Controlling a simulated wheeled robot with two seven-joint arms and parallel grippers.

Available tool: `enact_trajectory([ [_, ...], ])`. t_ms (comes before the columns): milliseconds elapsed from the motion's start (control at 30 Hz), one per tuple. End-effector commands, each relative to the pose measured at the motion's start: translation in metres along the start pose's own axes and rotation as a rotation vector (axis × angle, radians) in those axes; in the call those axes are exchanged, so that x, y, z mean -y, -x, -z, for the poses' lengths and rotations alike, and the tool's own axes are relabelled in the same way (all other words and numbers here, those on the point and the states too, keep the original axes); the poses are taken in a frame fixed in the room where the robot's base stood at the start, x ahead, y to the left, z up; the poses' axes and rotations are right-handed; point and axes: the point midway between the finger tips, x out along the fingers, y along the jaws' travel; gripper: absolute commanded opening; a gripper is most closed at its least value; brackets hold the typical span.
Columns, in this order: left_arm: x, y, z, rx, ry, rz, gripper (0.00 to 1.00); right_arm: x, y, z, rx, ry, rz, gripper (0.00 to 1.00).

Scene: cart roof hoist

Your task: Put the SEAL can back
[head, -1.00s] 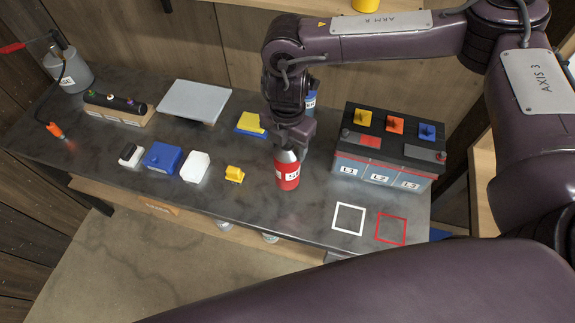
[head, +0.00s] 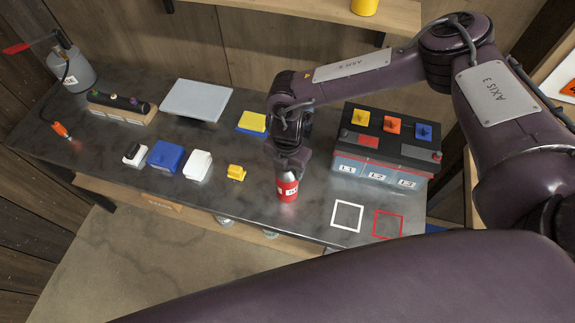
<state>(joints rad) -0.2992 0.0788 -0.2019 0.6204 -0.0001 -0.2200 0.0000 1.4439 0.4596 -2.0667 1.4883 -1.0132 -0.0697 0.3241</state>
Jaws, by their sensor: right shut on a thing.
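The red can with a white label and grey top (head: 287,188) is in the middle of the grey table (head: 120,160), near its front edge. Its label is too small to read fully. My right gripper (head: 291,165) is shut on the can's top from above. The can is upright; I cannot tell if its base touches the table. A white square outline (head: 347,216) and a red square outline (head: 388,224) are marked on the table to the right of the can. My left gripper is not in view.
A black and grey box (head: 385,150) labelled L1, L2, L3 stands right of the can. A grey hosed canister (head: 72,70) stands far left.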

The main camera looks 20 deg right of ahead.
Motion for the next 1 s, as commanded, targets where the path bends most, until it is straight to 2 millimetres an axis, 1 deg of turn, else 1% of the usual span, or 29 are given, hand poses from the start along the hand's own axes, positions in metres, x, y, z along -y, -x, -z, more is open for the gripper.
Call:
enact_trajectory([
  [67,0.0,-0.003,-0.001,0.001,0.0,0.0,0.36,0.0,-0.003,0.0,-0.001,-0.001,0.0,0.03],
  [100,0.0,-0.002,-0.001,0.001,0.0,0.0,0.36,0.0,-0.003,0.0,-0.001,-0.001,0.0,0.6],
  [233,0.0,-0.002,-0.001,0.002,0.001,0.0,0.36,0.0,-0.003,0.0,0.0,-0.001,0.001,0.77],
  [267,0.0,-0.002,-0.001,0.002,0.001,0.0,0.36,0.0,-0.003,0.0,0.0,-0.001,0.0,0.79],
  [500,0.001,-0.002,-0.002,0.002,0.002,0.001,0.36,0.0,-0.002,0.0,0.0,0.0,0.0,0.79],
  [600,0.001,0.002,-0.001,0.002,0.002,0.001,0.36,0.0,0.003,0.0,0.0,0.0,-0.001,0.79],
  [667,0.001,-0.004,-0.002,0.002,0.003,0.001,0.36,-0.001,0.007,0.0,-0.001,0.0,-0.002,0.79],
  [767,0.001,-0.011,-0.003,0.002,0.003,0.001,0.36,-0.001,0.022,-0.001,0.0,0.0,-0.005,0.79],
  [1000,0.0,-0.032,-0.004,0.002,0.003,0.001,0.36,-0.001,0.074,-0.001,0.001,0.0,-0.006,0.79],
])
